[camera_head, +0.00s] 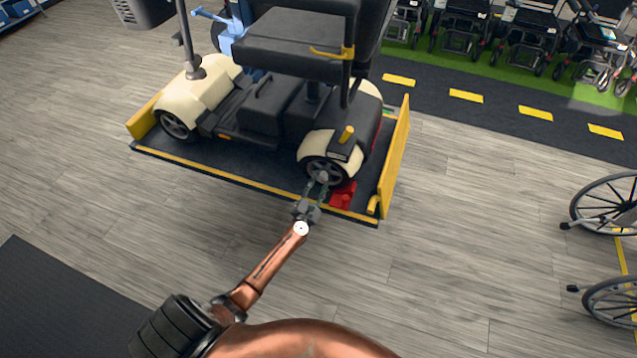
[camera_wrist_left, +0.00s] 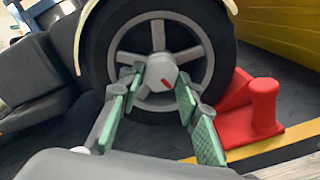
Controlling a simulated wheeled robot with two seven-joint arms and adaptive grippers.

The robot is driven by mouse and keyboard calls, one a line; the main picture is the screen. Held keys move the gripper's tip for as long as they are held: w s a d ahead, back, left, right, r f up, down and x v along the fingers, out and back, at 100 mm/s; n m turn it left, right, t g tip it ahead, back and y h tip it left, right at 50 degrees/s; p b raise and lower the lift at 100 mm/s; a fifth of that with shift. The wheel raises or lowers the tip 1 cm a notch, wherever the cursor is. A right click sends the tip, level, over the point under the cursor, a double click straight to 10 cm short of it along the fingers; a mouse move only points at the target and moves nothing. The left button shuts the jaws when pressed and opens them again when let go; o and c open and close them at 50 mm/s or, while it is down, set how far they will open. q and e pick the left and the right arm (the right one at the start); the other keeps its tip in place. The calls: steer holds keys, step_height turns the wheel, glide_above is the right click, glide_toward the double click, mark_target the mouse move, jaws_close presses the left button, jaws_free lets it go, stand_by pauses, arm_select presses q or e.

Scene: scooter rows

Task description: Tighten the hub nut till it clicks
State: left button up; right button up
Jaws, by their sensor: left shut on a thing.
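The hub nut (camera_wrist_left: 158,72) is a grey knob with a red mark at the centre of a spoked scooter wheel (camera_wrist_left: 215,45). My left gripper (camera_wrist_left: 160,85) has its two green-padded fingers on either side of the nut and is shut on it. In the head view my left gripper (camera_head: 318,183) reaches the scooter's near rear wheel (camera_head: 324,169), and its fingers hide most of the nut. The cream and black scooter (camera_head: 262,108) stands on a dark platform. My right gripper is in neither view.
A red chock (camera_wrist_left: 262,112) sits beside the wheel on the platform (camera_head: 160,153), which has yellow edges and a raised yellow end plate (camera_head: 396,155). Wheelchairs (camera_head: 612,205) stand at the right, and walkers (camera_head: 530,40) line the back. The wooden floor in front is clear.

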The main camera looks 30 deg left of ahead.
arm_select(q)
steer(key=m, duration=0.2)
steer(key=shift+m+p, duration=0.4)
steer(key=m+p, duration=0.1)
steer(key=m, duration=0.3)
steer(key=m+p, duration=0.1)
steer(key=m, duration=0.3)
steer(key=shift+m, duration=0.4)
steer(key=shift+m+p, duration=0.45)
steer(key=shift+m, duration=1.25)
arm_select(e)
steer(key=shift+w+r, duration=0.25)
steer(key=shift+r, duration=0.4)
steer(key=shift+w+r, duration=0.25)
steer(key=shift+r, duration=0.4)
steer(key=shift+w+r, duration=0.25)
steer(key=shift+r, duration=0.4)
arm_select(q)
steer(key=o, duration=1.2)
steer(key=shift+c, duration=0.2)
steer(key=shift+s, duration=0.1)
